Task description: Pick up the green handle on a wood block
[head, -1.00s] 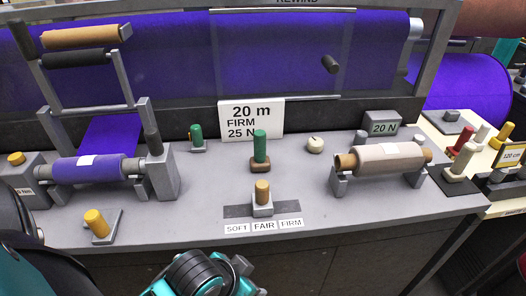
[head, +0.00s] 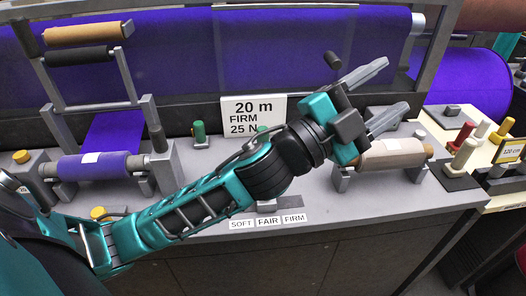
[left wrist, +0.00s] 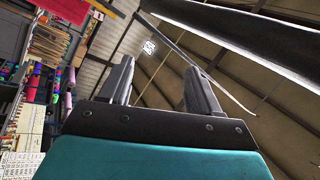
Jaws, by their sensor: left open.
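The green handle on a wood block (head: 263,128) is mostly hidden behind my left arm in the head view; only a bit of its green top shows. My left gripper (head: 388,88) is open and empty, raised above the right part of the bench and well to the right of the handle. Its fingers point up and right. The left wrist view shows the two spread fingers (left wrist: 158,72) with nothing between them, facing the roof and shelves. My right gripper is not in view.
Another green handle (head: 199,133) stands on a grey base at the back. A purple felt roll (head: 115,167) sits at left and a pale roll (head: 390,154) at right, below my gripper. A sign (head: 253,112) stands behind. A yellow knob (head: 98,213) is near the front.

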